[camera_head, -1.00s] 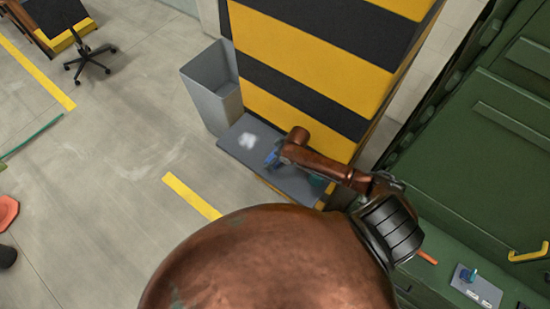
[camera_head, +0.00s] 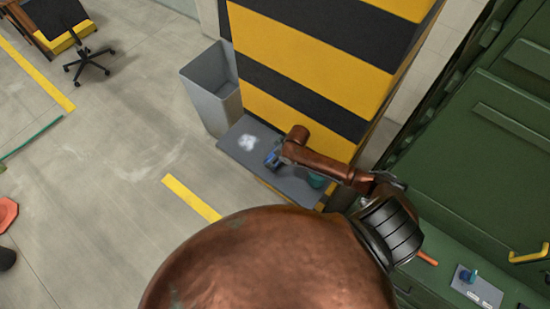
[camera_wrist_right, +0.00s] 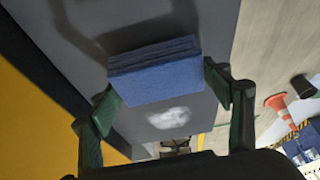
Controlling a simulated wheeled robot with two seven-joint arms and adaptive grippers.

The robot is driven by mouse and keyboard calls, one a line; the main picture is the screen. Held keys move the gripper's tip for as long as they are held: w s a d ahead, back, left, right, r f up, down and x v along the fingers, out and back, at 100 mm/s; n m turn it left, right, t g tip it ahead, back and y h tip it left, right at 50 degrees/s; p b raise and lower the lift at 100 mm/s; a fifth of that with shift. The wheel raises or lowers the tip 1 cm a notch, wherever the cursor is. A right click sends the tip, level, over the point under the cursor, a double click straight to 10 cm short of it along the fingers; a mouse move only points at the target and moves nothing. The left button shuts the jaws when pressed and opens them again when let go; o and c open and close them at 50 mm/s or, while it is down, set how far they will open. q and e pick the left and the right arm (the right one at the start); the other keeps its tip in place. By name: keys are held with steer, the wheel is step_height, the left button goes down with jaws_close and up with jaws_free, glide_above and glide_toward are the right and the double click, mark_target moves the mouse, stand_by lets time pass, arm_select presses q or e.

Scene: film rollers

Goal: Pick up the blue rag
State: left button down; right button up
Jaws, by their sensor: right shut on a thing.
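The blue rag (camera_wrist_right: 155,75), a folded layered block, sits between the two fingers of my right gripper (camera_wrist_right: 162,95) in the right wrist view. The fingers touch its two ends, and the gripper is shut on it. In the head view, the rag (camera_head: 272,158) shows as a small blue patch below my right gripper (camera_head: 277,154), over the grey shelf top. I cannot tell whether the rag touches the surface. My left gripper is not in view.
The grey shelf (camera_head: 240,158) stands against a yellow-and-black striped pillar (camera_head: 310,85). A white patch (camera_head: 247,142) lies on it, and a green item (camera_head: 317,181) is partly hidden by my arm. A grey bin (camera_head: 212,95) stands left of the shelf.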

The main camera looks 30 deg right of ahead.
steer(key=s+a+r+b, duration=0.2)
steer(key=s+a+r, duration=0.2)
steer(key=s+r, duration=0.7)
steer(key=shift+s+r, duration=0.25)
steer(key=shift+s, duration=1)
